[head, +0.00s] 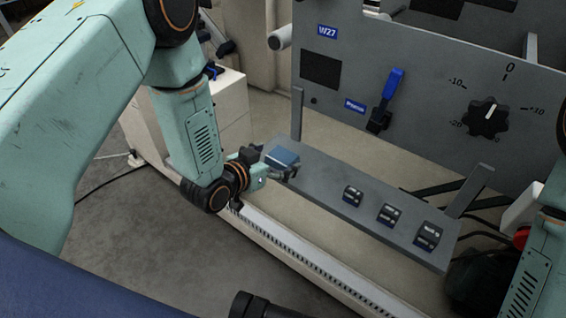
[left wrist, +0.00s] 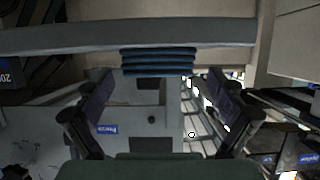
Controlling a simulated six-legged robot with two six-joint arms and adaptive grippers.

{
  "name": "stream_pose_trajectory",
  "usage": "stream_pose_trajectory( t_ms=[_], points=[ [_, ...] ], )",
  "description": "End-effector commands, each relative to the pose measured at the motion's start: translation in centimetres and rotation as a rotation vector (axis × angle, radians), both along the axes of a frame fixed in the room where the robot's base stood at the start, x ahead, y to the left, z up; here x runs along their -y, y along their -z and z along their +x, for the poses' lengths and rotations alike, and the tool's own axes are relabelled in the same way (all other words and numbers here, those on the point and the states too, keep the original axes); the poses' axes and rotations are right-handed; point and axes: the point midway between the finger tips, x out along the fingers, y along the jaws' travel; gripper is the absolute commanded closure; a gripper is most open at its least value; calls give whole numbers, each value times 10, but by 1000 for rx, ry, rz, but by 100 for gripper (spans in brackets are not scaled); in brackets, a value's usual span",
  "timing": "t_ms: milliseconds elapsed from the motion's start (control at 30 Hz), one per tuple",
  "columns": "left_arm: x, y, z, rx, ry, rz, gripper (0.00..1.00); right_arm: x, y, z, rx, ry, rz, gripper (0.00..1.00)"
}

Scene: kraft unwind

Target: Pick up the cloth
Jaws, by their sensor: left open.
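The cloth (head: 284,156) is a small blue folded piece lying at the left end of the grey shelf (head: 330,192). In the left wrist view the cloth (left wrist: 158,62) shows as a stack of blue folds against the shelf edge (left wrist: 60,38). My left gripper (head: 276,168) is at the near side of the cloth, partly covering it. In the left wrist view its jaws (left wrist: 162,88) are spread, with the cloth centred beyond them and nothing between the tips. I cannot tell whether a finger touches the cloth. My right gripper is out of view; only part of that arm shows.
Several dark switch blocks (head: 389,214) sit on the shelf to the right. Behind it rises a grey panel with a blue-handled lever (head: 391,86) and a black dial (head: 488,117). Bare grey floor (head: 130,235) lies left of the machine's base.

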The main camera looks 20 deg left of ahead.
Motion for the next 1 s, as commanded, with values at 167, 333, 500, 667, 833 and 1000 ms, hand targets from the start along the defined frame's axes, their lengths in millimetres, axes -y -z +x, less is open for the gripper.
stream_pose_trajectory(
  t_ms=[167,333,500,667,833,1000],
  points=[
    [8,11,18,1,-1,0,6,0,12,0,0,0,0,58],
    [11,11,21,-1,-3,-1,6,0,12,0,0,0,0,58],
    [11,11,21,-1,-4,0,8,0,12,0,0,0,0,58],
    [11,11,20,-1,-4,0,22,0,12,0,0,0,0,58],
    [11,11,20,-1,-4,0,36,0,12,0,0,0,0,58],
    [11,11,20,-1,-4,0,51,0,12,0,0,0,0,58]
  ],
)
